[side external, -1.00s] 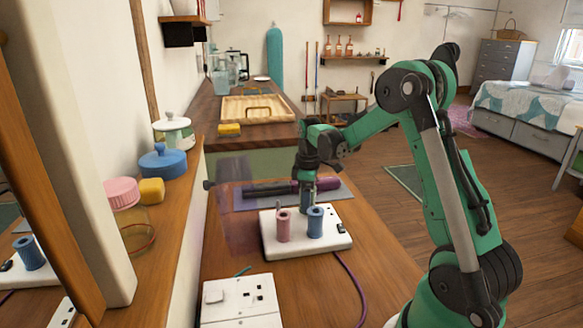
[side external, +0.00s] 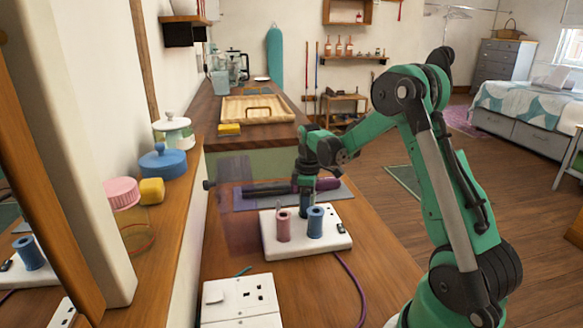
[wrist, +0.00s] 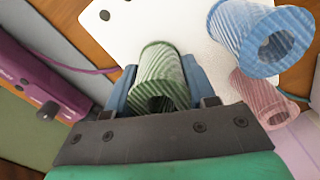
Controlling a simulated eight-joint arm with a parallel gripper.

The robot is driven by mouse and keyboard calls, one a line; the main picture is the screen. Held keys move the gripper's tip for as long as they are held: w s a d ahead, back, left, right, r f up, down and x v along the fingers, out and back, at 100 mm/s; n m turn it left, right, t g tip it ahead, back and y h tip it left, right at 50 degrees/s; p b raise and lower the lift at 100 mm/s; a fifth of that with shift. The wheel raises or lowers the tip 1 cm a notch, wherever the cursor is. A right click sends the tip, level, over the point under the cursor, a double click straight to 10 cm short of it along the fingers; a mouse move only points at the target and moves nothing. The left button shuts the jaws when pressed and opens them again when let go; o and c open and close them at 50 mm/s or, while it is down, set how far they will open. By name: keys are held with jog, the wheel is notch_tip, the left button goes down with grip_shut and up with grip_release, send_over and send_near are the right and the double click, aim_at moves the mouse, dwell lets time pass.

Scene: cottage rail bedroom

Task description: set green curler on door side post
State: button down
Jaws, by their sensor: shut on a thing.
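My gripper (wrist: 163,88) is shut on the green curler (wrist: 160,66), a ribbed hollow tube between the blue fingers in the wrist view. In the side view my gripper (side external: 307,196) is low at the back of the white base (side external: 318,240), behind the blue curler. The green curler cannot be made out there. The blue curler (side external: 315,219) and pink curler (side external: 284,226) stand upright on the base. In the wrist view the blue curler (wrist: 232,28) and pink curler (wrist: 255,93) are right of the green one. A thin grey post (side external: 278,205) shows above the pink curler.
A purple and black hair styling tool (side external: 262,189) lies on a grey mat (side external: 232,202) behind the base. A white socket panel (side external: 240,298) is in front. Pots and a yellow block (side external: 151,191) sit on the left ledge.

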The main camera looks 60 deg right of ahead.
jog(key=shift+c, duration=1.1)
grip_release()
jog(key=shift+r, duration=2.8)
